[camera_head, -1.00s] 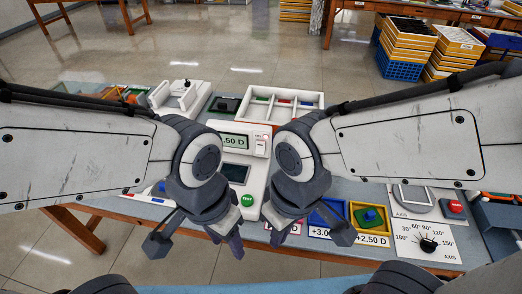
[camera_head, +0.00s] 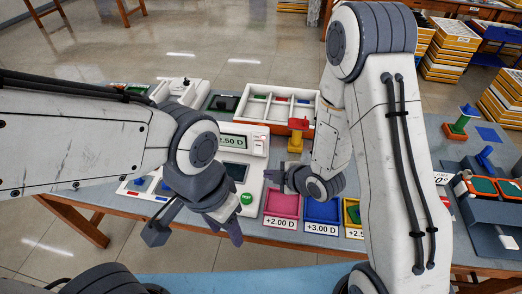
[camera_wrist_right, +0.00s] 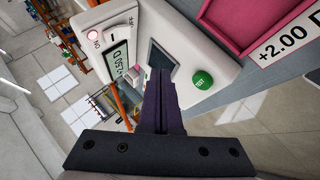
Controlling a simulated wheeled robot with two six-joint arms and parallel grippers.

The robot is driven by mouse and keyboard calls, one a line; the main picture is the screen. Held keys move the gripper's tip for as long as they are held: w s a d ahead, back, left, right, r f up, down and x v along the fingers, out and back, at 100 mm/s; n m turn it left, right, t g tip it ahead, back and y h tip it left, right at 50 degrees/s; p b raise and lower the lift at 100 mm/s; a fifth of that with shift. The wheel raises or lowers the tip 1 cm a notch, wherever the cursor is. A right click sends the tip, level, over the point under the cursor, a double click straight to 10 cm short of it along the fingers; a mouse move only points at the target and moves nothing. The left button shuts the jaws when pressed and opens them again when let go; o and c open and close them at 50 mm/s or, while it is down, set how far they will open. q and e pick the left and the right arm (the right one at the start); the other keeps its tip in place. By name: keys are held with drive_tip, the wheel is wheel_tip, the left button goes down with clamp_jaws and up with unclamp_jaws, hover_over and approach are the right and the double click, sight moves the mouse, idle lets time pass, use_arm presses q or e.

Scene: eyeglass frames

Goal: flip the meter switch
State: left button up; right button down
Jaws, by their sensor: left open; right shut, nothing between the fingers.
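The white meter (camera_head: 256,150) stands on the table in front of me, with a lit display, a dark screen (camera_head: 235,171) and a green TEST button (camera_head: 246,198). I cannot clearly make out the switch lever. My right gripper (camera_head: 272,178) is shut and empty beside the meter's right side; its joined fingers (camera_wrist_right: 160,80) point toward the screen in the wrist view. My left gripper (camera_head: 192,230) is open and empty near the table's front edge.
Pink (camera_head: 282,203) and blue (camera_head: 322,211) trays lie at the front, right of the meter. A yellow-and-red piece (camera_head: 297,135) stands behind my right gripper. A white divided tray (camera_head: 257,107) is at the back. My right arm hides part of the table's right side.

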sight(258, 147)
drive_tip(key=shift+s+d+r+n+t+y+p, duration=0.1)
drive_tip(key=shift+d+r+n+t+y+p, duration=0.25)
drive_tip(key=shift+t, duration=0.3)
drive_tip(key=shift+s+d+r+n+t+y+p, duration=0.1)
drive_tip(key=shift+d+n+t+y, duration=0.15)
drive_tip(key=shift+d+t+y, duration=0.35)
drive_tip(key=shift+s+d+r+n+t+y+p, duration=0.15)
drive_tip(key=shift+d+r+n+t+p, duration=0.15)
drive_tip(key=shift+t, duration=0.45)
drive_tip(key=shift+w+f, duration=0.1)
drive_tip(key=shift+w, duration=0.05)
drive_tip(key=b+x, duration=0.4)
drive_tip(key=x, duration=0.5)
drive_tip(key=shift+w+a, duration=0.3)
drive_tip(key=shift+a, duration=0.05)
drive_tip(key=shift+w+d+f, duration=0.15)
drive_tip(key=shift+w+f, duration=0.15)
drive_tip(key=shift+w, duration=0.25)
drive_tip(key=shift+w+d+f, duration=0.2)
drive_tip(key=shift+w+f, duration=0.1)
drive_tip(key=shift+w, duration=0.3)
drive_tip(key=shift+w+d+f+p, duration=0.1)
drive_tip(key=shift+w+f+p, duration=0.25)
drive_tip(key=shift+w, duration=0.3)
